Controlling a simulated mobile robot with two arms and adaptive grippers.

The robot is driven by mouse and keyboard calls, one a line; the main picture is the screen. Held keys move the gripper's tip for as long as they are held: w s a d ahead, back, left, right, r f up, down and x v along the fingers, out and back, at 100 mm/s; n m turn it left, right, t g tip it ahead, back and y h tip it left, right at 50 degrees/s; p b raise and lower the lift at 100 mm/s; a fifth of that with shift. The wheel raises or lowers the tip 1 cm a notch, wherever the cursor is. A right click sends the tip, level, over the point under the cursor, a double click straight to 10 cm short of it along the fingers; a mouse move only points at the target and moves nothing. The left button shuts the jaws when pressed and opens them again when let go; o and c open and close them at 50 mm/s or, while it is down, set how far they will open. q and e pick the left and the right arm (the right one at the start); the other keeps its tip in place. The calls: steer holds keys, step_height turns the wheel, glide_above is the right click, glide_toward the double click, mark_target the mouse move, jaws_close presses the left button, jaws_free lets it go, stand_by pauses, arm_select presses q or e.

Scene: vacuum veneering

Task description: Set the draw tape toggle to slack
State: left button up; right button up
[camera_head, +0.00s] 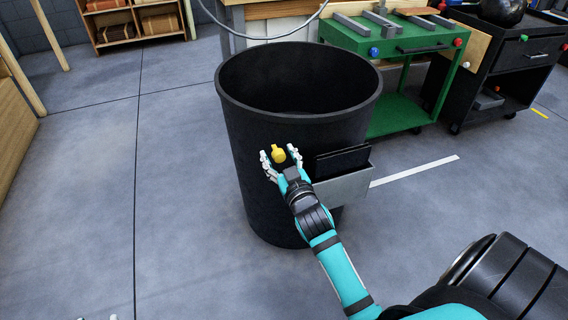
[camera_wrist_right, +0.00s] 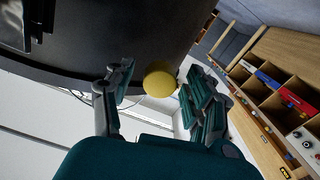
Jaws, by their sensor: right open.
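The yellow toggle (camera_head: 279,155) is on the side of a large black bin (camera_head: 250,190); I take it to be the draw tape toggle. My right gripper (camera_head: 279,157) is open at the bin's wall, its fingers on either side of the toggle. In the right wrist view the toggle's round yellow end (camera_wrist_right: 160,79) shows between the spread fingers (camera_wrist_right: 158,85). I cannot tell whether a finger touches it. Only pale tips of my left gripper (camera_head: 98,318) show at the bottom edge of the head view.
A grey pocket (camera_head: 345,185) holding a dark flat item is on the bin, just right of my right gripper. A green cart (camera_head: 400,110) and a black cabinet (camera_head: 510,75) stand behind at right. The floor at left is clear. The right wrist view shows a wooden compartment rack (camera_wrist_right: 275,85).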

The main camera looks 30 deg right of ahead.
steer(key=v, duration=1.1)
steer(key=shift+s, duration=0.35)
